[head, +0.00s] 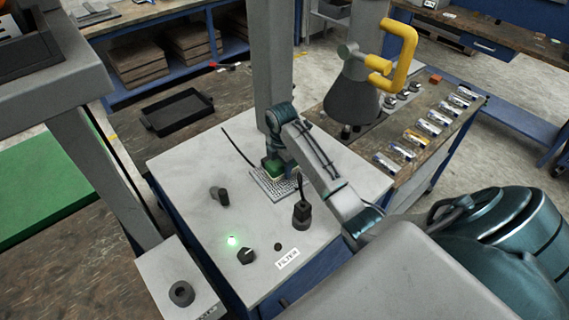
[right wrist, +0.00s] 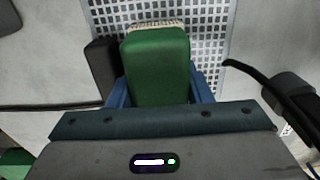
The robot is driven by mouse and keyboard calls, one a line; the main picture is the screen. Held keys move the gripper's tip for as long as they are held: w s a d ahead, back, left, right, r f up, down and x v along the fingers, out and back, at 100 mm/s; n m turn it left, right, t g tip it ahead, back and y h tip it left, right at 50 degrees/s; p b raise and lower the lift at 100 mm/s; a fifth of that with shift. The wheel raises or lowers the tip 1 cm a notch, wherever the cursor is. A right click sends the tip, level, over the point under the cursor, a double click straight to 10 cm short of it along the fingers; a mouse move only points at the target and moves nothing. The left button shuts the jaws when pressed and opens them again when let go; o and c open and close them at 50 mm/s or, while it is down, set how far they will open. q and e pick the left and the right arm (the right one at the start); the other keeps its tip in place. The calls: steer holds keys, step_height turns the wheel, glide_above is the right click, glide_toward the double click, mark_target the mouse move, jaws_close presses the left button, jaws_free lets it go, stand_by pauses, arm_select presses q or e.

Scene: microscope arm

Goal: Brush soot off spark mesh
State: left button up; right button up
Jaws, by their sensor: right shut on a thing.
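The spark mesh (head: 265,187) is a light perforated plate lying on the grey bench top in the head view. It also fills the upper middle of the right wrist view (right wrist: 222,40). My right gripper (head: 279,163) is shut on a green brush (head: 270,170), one blue finger on each side of it. In the right wrist view the brush (right wrist: 158,62) has pale bristles at its far end, over the mesh; I cannot tell whether they touch it. The brush and arm hide part of the mesh, and no soot can be made out. My left gripper is out of view.
A black knob (head: 246,255), a green light (head: 231,240) and a filter label (head: 288,258) are near the bench's front. A black upright handle (head: 301,210) stands right of the mesh. A grey post (head: 269,55) rises behind. A black tray (head: 177,112) lies at left.

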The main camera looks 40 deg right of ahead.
steer(key=shift+a, duration=0.15)
steer(key=shift+a, duration=1.15)
steer(key=shift+d, duration=0.15)
steer(key=shift+d, duration=1.2)
steer(key=shift+d, duration=0.15)
steer(key=shift+d, duration=1.1)
steer(key=shift+a, duration=0.15)
